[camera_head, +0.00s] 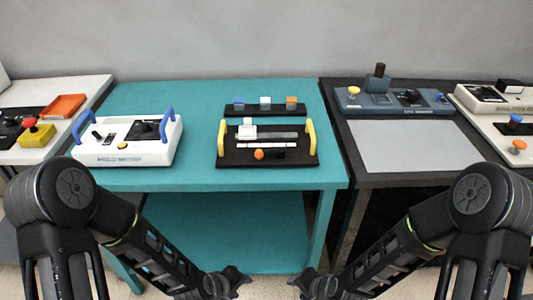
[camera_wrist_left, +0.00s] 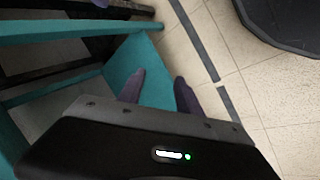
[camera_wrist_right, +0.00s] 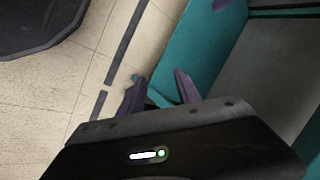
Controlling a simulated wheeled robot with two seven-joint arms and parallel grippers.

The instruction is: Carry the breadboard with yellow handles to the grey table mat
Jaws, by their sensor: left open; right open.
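The breadboard with yellow handles (camera_head: 235,160) is a black board lying flat on the teal table. Its yellow handles stand upright at its left and right ends, and small white and orange parts sit on it. The grey table mat (camera_head: 410,147) lies bare on the black table to the right. My left gripper (camera_head: 243,282) is open and empty, low in front of the teal table; its fingers show in the left wrist view (camera_wrist_left: 158,90). My right gripper (camera_head: 301,284) is open and empty beside it, and its fingers show in the right wrist view (camera_wrist_right: 160,88).
A white box with blue handles (camera_head: 150,152) stands left on the teal table (camera_head: 200,182). A black strip with several coloured blocks (camera_head: 262,110) lies behind the breadboard. A blue-grey console (camera_head: 390,105) stands behind the mat. Side tables hold other devices.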

